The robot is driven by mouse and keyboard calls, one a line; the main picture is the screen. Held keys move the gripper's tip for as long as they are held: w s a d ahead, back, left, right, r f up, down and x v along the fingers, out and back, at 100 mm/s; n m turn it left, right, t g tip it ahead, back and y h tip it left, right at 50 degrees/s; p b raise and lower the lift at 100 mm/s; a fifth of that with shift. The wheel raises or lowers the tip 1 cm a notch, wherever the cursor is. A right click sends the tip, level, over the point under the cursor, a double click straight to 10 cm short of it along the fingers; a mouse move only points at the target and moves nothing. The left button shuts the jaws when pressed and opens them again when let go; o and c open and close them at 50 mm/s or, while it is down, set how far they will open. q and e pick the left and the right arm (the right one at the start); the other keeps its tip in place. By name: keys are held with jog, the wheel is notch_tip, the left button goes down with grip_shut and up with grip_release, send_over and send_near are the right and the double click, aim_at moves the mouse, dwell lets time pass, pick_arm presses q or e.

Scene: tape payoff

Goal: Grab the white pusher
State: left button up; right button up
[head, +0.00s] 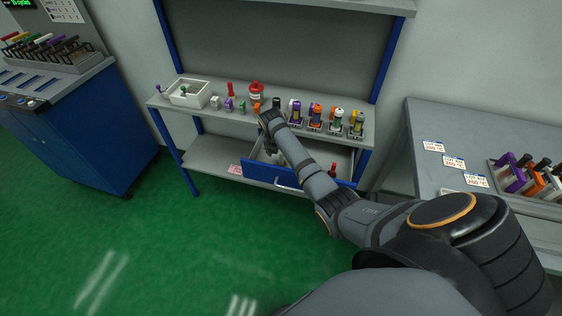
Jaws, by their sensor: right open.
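A small white piece (214,102), which looks like the white pusher, stands on the grey workbench (190,117) just right of a white tray. My right arm reaches in from the lower right to the bench's front edge. My left gripper is not in view.
Several coloured tools in holders (316,120) line the bench's right. A side table (425,180) stands at right; green floor is clear.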

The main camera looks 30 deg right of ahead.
jog(key=shift+d+f, duration=0.35)
jog(key=shift+f, duration=0.15)
jog(key=x, duration=0.3)
jog(key=shift+d+f+b, duration=0.3)
jog(key=shift+d, duration=0.05)
jog(key=shift+f, duration=0.1)
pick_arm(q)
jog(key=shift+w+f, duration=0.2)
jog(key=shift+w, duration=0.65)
pick_arm(e)
jog(key=shift+c, duration=0.2)
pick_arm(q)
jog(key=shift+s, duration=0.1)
pick_arm(e)
grip_shut()
